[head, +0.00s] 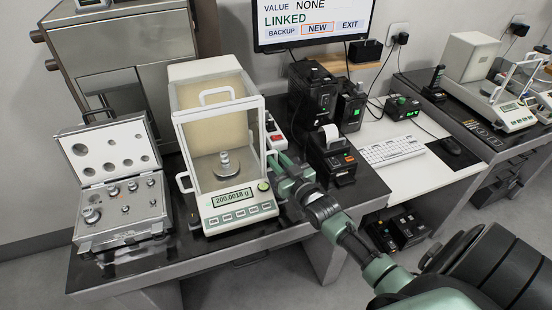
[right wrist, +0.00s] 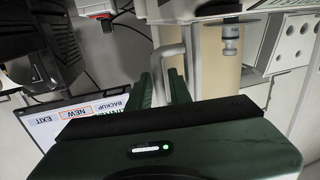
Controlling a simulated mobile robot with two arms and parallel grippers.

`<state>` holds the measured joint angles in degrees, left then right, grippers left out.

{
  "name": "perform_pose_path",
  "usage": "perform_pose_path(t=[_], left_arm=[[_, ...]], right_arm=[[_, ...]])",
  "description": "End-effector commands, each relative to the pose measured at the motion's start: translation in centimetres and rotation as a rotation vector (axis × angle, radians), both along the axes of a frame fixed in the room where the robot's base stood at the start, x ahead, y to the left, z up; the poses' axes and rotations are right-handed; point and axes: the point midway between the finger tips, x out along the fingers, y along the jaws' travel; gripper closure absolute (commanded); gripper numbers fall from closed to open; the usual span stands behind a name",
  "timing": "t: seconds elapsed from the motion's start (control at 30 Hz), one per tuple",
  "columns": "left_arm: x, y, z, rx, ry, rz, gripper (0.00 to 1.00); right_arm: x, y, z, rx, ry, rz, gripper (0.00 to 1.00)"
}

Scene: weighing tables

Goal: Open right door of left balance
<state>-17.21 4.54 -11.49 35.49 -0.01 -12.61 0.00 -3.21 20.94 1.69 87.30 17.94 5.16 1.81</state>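The left balance (head: 219,203) stands on the dark table with its glass draft shield; its display reads 200.0018 g. A metal weight (head: 228,165) sits inside on the pan; it also shows in the right wrist view (right wrist: 231,40). The right door (head: 262,135) looks shut, its lower part partly hidden by my gripper. My right gripper (head: 279,164) is at that door's side. In the right wrist view, the pale door handle (right wrist: 160,72) lies between the two green fingers (right wrist: 161,88), which are apart with gaps showing; firm contact is not visible. My left gripper is out of view.
An open weight case (head: 122,224) stands left of the balance. A label printer (head: 331,160) and black boxes (head: 312,92) stand close on the right, behind my right arm. A monitor (head: 311,22) hangs behind; a second balance (head: 514,117) is at far right.

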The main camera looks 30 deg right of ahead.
Motion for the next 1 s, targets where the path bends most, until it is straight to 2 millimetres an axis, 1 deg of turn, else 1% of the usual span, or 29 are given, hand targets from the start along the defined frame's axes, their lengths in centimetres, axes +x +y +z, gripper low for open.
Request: perform_pose_path(t=[0.07, 0.1, 0.17, 1.0], left_arm=[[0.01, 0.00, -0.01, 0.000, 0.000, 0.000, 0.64], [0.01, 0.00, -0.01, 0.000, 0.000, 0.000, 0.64], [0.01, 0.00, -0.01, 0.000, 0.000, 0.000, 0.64], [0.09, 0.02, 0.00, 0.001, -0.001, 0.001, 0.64]], right_arm=[[-0.02, 0.00, -0.02, 0.000, 0.000, 0.000, 0.80], [-0.03, 0.01, -0.02, 0.000, 0.000, 0.000, 0.83], [-0.03, 0.01, -0.02, 0.000, 0.000, 0.000, 1.00], [-0.07, 0.02, -0.07, 0.000, 0.001, 0.000, 1.00]])
